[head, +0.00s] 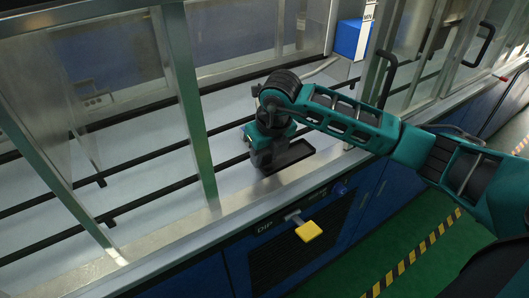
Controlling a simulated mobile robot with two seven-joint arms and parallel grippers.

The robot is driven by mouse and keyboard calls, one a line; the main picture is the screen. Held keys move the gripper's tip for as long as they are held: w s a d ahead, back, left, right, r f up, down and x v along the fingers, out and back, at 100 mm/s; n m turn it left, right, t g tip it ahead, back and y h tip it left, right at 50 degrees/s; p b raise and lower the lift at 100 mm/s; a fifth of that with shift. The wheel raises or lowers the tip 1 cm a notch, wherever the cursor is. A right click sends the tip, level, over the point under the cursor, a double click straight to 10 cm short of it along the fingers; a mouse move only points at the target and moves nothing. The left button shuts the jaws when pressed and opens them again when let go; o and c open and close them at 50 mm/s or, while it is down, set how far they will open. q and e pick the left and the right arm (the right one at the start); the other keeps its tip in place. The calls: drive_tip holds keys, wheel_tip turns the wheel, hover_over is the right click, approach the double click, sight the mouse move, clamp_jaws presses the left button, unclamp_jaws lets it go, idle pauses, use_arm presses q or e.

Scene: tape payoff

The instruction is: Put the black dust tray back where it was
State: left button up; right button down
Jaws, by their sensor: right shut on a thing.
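The black dust tray (291,157) is a shallow dark rectangular tray on the pale bench surface, close to the bench's front edge. My right gripper (265,163) reaches in from the right through the open front and points down at the tray's left end. It is shut on the tray there; its fingertips are dark and hard to make out against the tray. I cannot tell whether the tray rests fully on the surface or is just above it. My left gripper is not in view.
A metal post (190,110) stands left of my right gripper. Dark rails (150,202) run along the bench. A blue box (351,38) is behind, and glass doors with black handles (385,75) are at the right. A yellow-tipped handle (308,231) sticks out below the front edge.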

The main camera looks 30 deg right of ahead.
drive_tip(key=shift+f+b, duration=0.3)
drive_tip(key=shift+f, duration=0.1)
drive_tip(key=c, duration=0.7)
unclamp_jaws()
drive_tip(key=shift+o, duration=0.2)
drive_tip(key=shift+r, duration=0.1)
drive_tip(key=v, duration=1.3)
